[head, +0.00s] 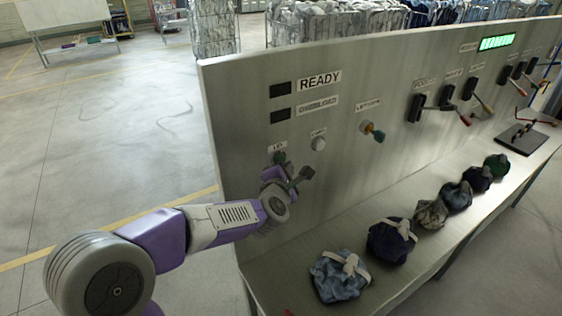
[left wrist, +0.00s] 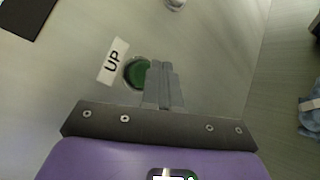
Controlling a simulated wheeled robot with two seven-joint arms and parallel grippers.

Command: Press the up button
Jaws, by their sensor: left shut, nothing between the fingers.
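The green up button (head: 280,158) is on the panel's left part, under a small label. In the left wrist view the round green button (left wrist: 137,73) sits beside a white "UP" label (left wrist: 113,61). My left gripper (head: 287,172) is at the panel just below the button in the head view. In the left wrist view its shut fingers (left wrist: 162,72) overlap the button's right edge. I cannot tell whether they touch it. Nothing is between the fingers. My right gripper is not in view.
Several tied bags, such as a light blue one (head: 338,278), lie on the ledge below. Open floor is at the left.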

